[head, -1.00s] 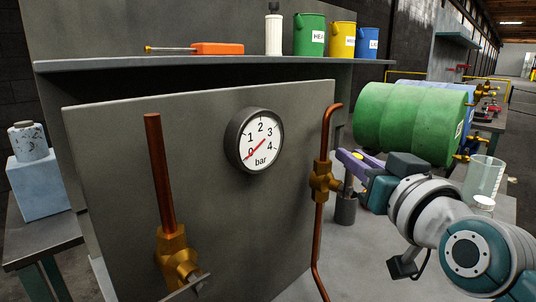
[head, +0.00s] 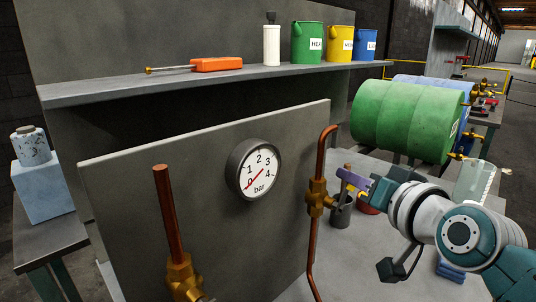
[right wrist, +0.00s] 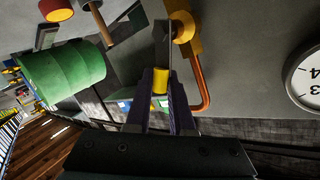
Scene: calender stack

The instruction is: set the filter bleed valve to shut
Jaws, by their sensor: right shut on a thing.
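A brass valve (head: 316,197) sits on a thin copper pipe at the right edge of the grey panel; it also shows in the right wrist view (right wrist: 183,27). A flat grey lever (right wrist: 161,45) runs from it to a yellow grip (right wrist: 160,80). My right gripper (head: 355,183) is beside the valve; in the right wrist view its purple fingers (right wrist: 160,92) are shut on the yellow grip. A second brass valve (head: 182,275) sits below a thick copper pipe, cut off by the bottom edge. No label tells which is the filter bleed valve. My left gripper is not in view.
A pressure gauge (head: 253,169) on the panel (head: 130,200) points near 0. A clear beaker (head: 475,180) and green drum (head: 405,120) are farther right. A shelf (head: 200,82) runs above.

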